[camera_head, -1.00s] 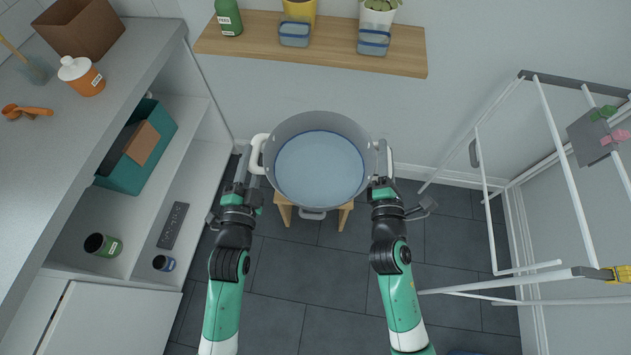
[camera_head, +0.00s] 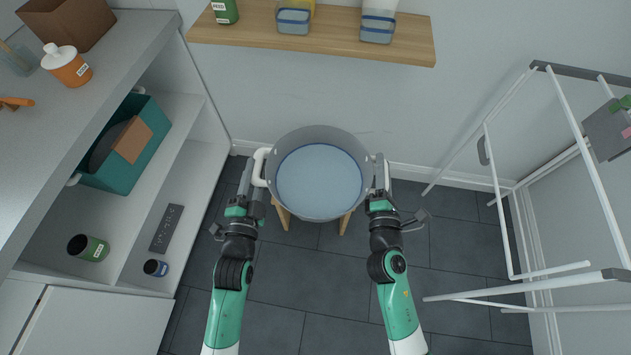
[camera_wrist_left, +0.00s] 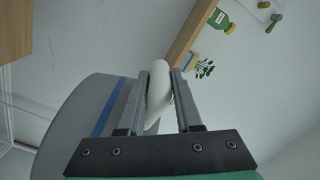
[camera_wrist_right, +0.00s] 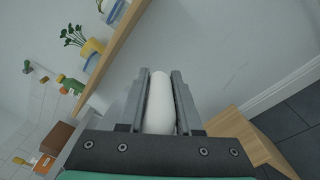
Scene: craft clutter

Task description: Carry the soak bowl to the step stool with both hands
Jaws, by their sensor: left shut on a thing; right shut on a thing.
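The soak bowl (camera_head: 319,219) is a large grey round pot with pale blue water inside. It is level in the head view, above the wooden step stool (camera_head: 346,222), which it mostly hides. I cannot tell whether bowl and stool touch. My left gripper (camera_head: 257,170) is shut on the bowl's white left handle, which shows between the fingers in the left wrist view (camera_wrist_left: 158,88). My right gripper (camera_head: 381,172) is shut on the right handle, white between the fingers in the right wrist view (camera_wrist_right: 160,100).
A wooden wall shelf (camera_head: 330,39) with containers is beyond the bowl. A counter (camera_head: 85,110) with open shelves holding a teal bin (camera_head: 128,165) stands at left. A white drying rack (camera_head: 575,130) stands at right. Dark tiled floor (camera_head: 310,285) is open between them.

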